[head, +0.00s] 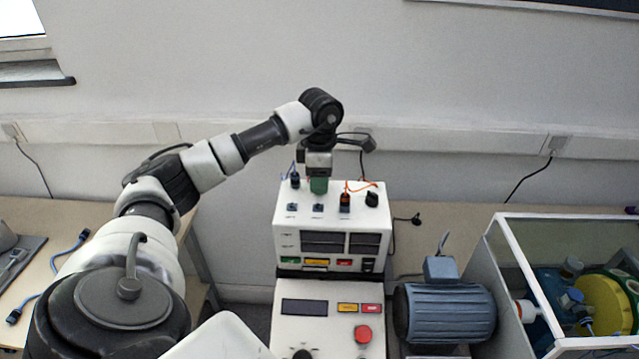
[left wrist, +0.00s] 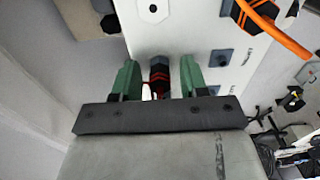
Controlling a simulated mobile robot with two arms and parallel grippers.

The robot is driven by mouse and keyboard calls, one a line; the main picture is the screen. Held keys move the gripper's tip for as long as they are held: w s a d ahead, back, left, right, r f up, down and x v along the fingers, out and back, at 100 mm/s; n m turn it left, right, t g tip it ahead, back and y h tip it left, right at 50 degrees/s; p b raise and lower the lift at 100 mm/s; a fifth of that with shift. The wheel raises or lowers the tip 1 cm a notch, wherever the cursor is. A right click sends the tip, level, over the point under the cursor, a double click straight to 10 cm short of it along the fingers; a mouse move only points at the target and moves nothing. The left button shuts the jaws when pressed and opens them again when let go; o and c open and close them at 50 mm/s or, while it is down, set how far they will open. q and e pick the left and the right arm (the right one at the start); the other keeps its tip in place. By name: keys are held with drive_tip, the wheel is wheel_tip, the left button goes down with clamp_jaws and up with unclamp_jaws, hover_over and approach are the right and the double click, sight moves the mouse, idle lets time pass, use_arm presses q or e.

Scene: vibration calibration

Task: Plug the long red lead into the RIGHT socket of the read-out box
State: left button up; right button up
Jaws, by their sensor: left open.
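The white read-out box (head: 285,240) stands at the centre, with sockets and plugs on its top. My left gripper (head: 319,187) is over the back of its top, fingers down. In the left wrist view its two green fingers (left wrist: 158,80) stand open on either side of a red and black plug (left wrist: 159,74), with a gap on each side. Its lead is mostly hidden, and I cannot tell whether this plug sits in a socket. A blue socket plate (left wrist: 217,54) shows beside it, apparently empty. My right gripper is not in view.
A control unit (head: 300,330) with a red button is in front. A blue motor (head: 445,310) and a framed case (head: 500,275) are at right. A blue lead (head: 58,258) lies on the left table.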

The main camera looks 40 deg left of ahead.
use_arm(q)
drive_tip(key=shift+c, duration=0.4)
clamp_jaws()
drive_tip(key=shift+r, duration=0.35)
drive_tip(key=shift+r+p, duration=1.45)
drive_tip(key=shift+r, duration=0.25)
